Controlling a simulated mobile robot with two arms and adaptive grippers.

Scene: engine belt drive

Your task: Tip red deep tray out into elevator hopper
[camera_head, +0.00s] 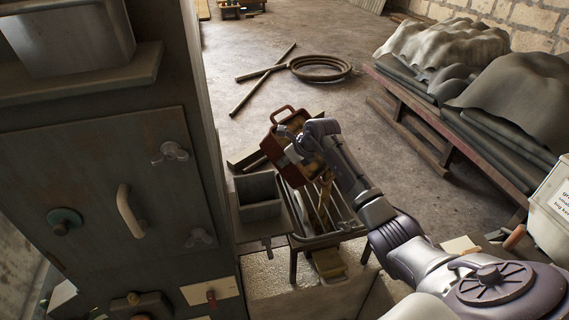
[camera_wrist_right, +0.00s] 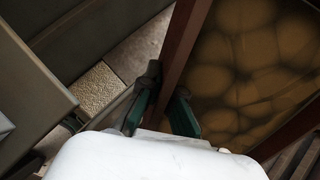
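The red deep tray (camera_head: 270,148) is in the middle of the head view, with a loop handle at its far end. It looks tilted, and tan contents show inside it. Rounded tan lumps (camera_wrist_right: 255,60) lie inside the tray. A grey open box (camera_head: 258,195), which looks like the elevator hopper, stands just nearer than the tray, beside the tall cabinet. My left gripper is out of view.
The tall grey-green cabinet (camera_head: 105,190) with a handle fills the left. A slatted metal frame (camera_head: 325,215) stands below my right arm. A coiled hose (camera_head: 320,68) and bars lie on open floor beyond. A pallet with covered sheets (camera_head: 480,110) is at the right.

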